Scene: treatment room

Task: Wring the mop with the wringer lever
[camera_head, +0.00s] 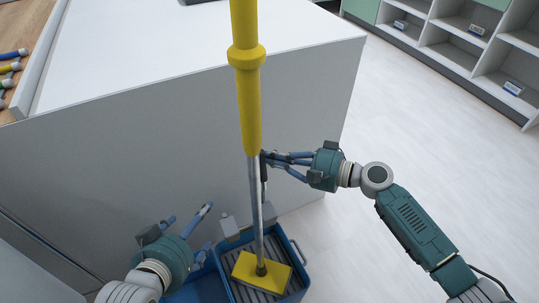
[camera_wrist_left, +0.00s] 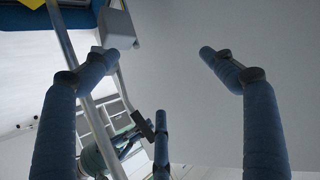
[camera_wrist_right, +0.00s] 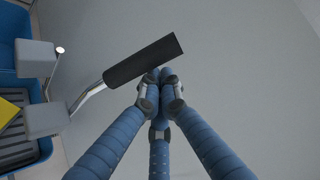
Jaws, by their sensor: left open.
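The mop stands upright, with a yellow handle (camera_head: 246,95), a metal shaft and a yellow head (camera_head: 262,273) in the blue bucket's (camera_head: 301,262) ridged wringer. The wringer lever rises beside the shaft; its black grip shows in the right wrist view (camera_wrist_right: 138,62). My right gripper (camera_head: 268,158) has its fingers drawn together, tips right at that grip; in its wrist view (camera_wrist_right: 158,80) the grip passes across the tips rather than clearly between them. Contact is unclear. My left gripper (camera_head: 205,229) is open and empty, left of the shaft, above the bucket; its wrist view shows spread fingers (camera_wrist_left: 165,55).
A white-topped grey counter (camera_head: 170,60) stands close behind the bucket. Grey blocks (camera_wrist_right: 36,58) sit on the wringer's edge. Open shelves (camera_head: 470,35) are at the far right. The pale floor (camera_head: 440,130) right of the counter is clear.

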